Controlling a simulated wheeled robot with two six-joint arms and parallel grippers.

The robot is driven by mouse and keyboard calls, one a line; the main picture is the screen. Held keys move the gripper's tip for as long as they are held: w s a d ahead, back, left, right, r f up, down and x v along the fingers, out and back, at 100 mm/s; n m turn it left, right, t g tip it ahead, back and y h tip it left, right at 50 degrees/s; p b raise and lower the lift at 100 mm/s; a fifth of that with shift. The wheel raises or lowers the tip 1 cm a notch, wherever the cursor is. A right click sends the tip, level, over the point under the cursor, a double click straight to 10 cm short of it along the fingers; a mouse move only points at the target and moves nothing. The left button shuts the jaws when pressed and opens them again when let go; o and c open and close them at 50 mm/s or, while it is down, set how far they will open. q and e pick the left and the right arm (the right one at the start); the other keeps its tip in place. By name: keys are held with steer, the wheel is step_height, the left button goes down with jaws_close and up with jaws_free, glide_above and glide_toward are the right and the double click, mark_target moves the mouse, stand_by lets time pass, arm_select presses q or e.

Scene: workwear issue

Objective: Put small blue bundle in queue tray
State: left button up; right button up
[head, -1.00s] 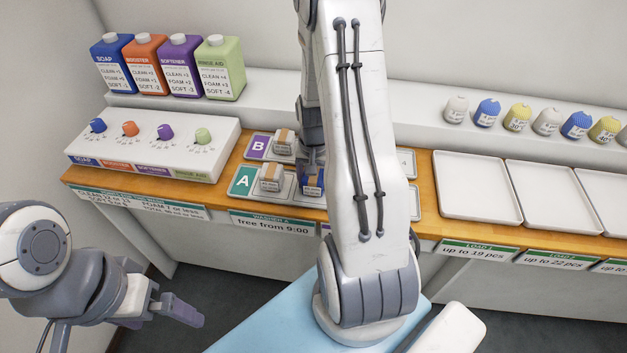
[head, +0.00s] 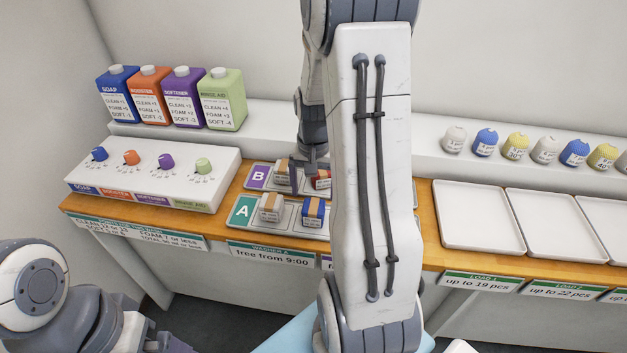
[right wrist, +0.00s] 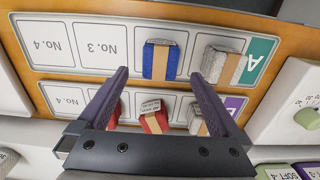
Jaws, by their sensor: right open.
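The small blue bundle (head: 313,209), with a tan band, sits on queue tray A (head: 289,222), beside a grey bundle (head: 271,208). In the right wrist view the blue bundle (right wrist: 161,62) lies in the second space of tray A (right wrist: 112,43), between the grey bundle (right wrist: 221,67) and the bare No. 3 space. My right gripper (head: 309,170) is open and empty above the trays. In the right wrist view its fingertips (right wrist: 159,75) stand apart to either side of the blue bundle, clear of it. My left gripper (head: 165,345) is at the bottom edge, mostly cut off.
Tray B (head: 259,177), behind tray A, holds a pale bundle (head: 281,171) and red bundle (head: 320,179). A dosing panel (head: 155,160) and several bottles stand at left. Empty white load trays (head: 478,215) lie at right; my right arm hides the middle.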

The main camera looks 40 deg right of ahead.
mark_target(314, 206)
steer(key=shift+r, duration=1.75)
step_height(314, 206, down, 12)
steer(key=shift+p, duration=0.35)
steer(key=shift+r, duration=1.7)
steer(key=shift+f, duration=0.1)
